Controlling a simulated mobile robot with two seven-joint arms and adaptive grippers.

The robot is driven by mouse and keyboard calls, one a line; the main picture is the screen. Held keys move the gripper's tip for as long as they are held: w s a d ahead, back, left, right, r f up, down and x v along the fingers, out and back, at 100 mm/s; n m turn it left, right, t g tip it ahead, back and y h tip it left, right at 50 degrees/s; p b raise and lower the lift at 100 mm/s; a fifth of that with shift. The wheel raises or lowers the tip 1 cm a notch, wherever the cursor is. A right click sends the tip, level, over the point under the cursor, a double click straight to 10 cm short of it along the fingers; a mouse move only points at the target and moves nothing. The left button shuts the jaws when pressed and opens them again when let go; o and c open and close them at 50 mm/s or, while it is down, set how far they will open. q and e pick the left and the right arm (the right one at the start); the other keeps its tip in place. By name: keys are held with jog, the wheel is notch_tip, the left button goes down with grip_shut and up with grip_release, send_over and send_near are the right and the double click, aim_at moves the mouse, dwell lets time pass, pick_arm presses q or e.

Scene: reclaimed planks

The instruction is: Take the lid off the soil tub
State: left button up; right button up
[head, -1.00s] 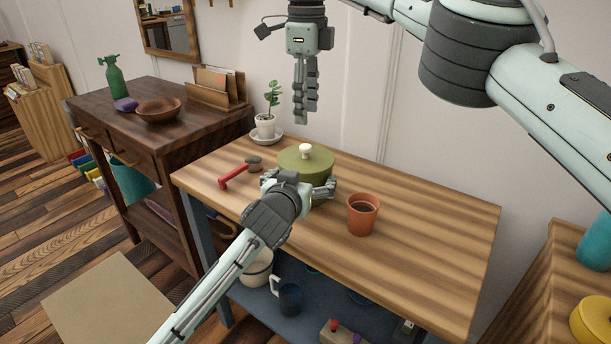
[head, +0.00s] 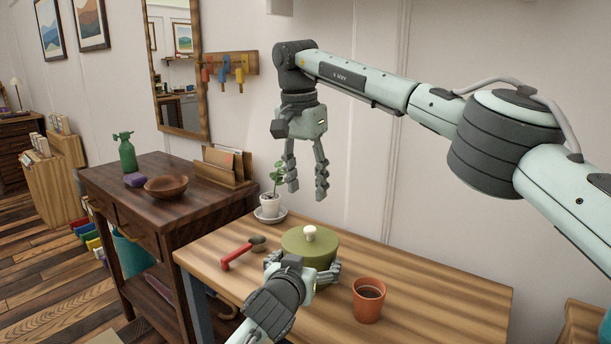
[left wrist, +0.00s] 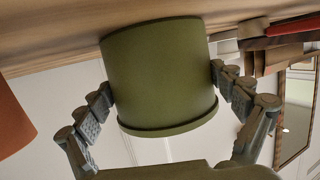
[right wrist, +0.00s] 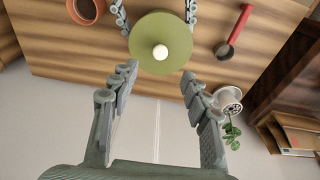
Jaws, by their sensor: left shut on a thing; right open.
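The green soil tub (left wrist: 160,75) stands upright on the wooden bench, with its green lid (head: 309,243) on top and a pale round knob (head: 310,232) at the lid's middle. My left gripper (head: 303,275) is shut around the tub's body, one finger on each side, as the left wrist view shows. My right gripper (head: 306,190) is open and empty in the air above and behind the tub. In the right wrist view the lid (right wrist: 160,35) and knob (right wrist: 160,52) lie beyond its open fingers (right wrist: 158,82). The soil inside is hidden.
A terracotta pot of soil (head: 369,299) stands right of the tub. A potted plant (head: 270,205) stands at the bench's back left corner. The bench's right part (head: 450,300) is clear.

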aim_at(310, 228)
jog(key=f, duration=0.7)
jog(key=w+f, duration=0.1)
jog(key=f, duration=0.2)
jog(key=shift+d+f, duration=0.15)
jog(key=shift+d, duration=0.2)
jog(key=shift+c, duration=0.5)
grip_shut()
jog(key=shift+r, duration=0.25)
jog(key=shift+r, duration=0.95)
jog(key=shift+r, duration=2)
pick_arm(q)
jog(key=o, duration=1.3)
